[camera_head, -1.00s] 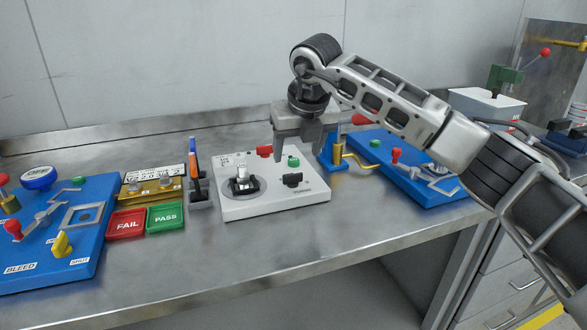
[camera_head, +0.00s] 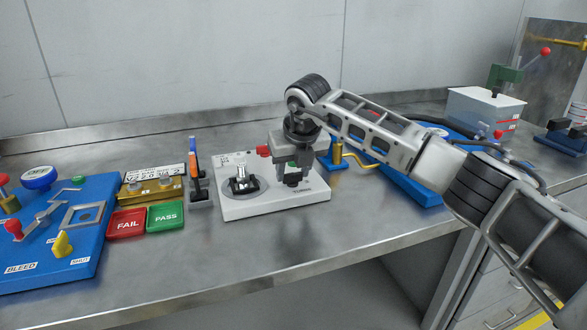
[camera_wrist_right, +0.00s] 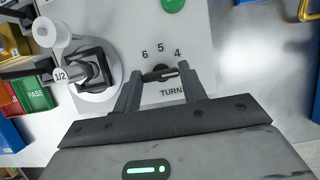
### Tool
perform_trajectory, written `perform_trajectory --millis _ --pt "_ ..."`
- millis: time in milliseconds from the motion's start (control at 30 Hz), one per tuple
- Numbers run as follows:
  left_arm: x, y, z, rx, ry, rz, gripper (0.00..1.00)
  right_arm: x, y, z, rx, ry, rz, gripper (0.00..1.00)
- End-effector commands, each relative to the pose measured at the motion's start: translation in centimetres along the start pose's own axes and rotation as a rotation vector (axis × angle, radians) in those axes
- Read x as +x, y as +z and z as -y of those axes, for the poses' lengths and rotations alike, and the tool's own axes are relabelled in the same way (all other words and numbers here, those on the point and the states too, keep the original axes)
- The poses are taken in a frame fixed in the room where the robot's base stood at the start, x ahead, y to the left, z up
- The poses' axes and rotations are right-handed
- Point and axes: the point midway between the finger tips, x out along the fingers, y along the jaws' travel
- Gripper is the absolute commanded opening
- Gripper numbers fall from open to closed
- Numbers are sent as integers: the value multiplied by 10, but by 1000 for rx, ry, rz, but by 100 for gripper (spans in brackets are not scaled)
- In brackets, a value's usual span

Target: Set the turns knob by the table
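The turns knob (camera_wrist_right: 160,73) is a small black knob on a white box (camera_head: 240,208), above a label that reads "TURN" as far as it shows. The numbers 6, 5 and 4 arc above it in the wrist view. My right gripper (camera_wrist_right: 159,70) points down at the box with one finger on each side of the knob. The fingers look open, with small gaps beside the knob. In the head view my right gripper (camera_head: 291,172) covers most of the knob. A white card (camera_head: 157,172) with small, hard-to-read print stands left of the box. My left gripper is out of view.
A red FAIL plate (camera_head: 127,224) and green PASS plate (camera_head: 165,217) lie further left, beside a blue panel (camera_head: 70,270). Another blue panel lies right, under my arm. The front bench strip is clear.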

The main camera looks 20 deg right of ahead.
Motion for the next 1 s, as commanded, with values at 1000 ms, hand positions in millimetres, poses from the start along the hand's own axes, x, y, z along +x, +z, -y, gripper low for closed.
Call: perform_trajectory --millis 1000 --pt "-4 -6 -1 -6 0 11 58 -2 2 4 -494 207 1 19"
